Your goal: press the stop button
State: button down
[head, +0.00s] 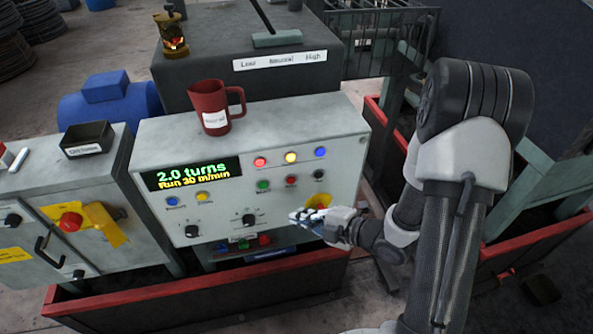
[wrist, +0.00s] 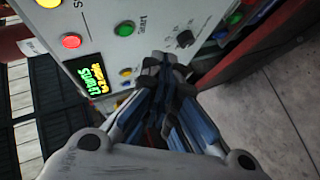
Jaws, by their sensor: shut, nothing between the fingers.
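The grey control panel (head: 220,205) has a red button (head: 291,181) between a green button (head: 263,185) and a black one (head: 318,174). Their small labels are too blurred to read, so I cannot tell for sure which is stop. The display (head: 195,172) reads "2.0 turns" and "Run 30 m/min". My gripper (head: 297,216) is shut and empty, low in front of the panel's right part, below the red button. In the wrist view my closed fingers (wrist: 163,66) point at the panel near a black knob (wrist: 185,38).
Red, yellow and blue round lamps or buttons (head: 290,157) sit above that row. A red mug (head: 212,107) stands on the panel top. A left cabinet (head: 60,240) carries another red knob on yellow (head: 71,221). A red-rimmed trough (head: 200,289) runs below.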

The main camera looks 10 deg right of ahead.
aim_at(291, 180)
jog(key=shift+s+a, duration=0.15)
jog(key=w+p, duration=0.1)
jog(key=w, duration=0.8)
jog(key=shift+p, duration=0.3)
dwell(1.3)
jog(key=shift+w, duration=0.4)
jog(key=shift+w+b, duration=0.35)
jog(key=shift+w, duration=0.1)
dwell(0.5)
jog(key=shift+s, duration=0.85)
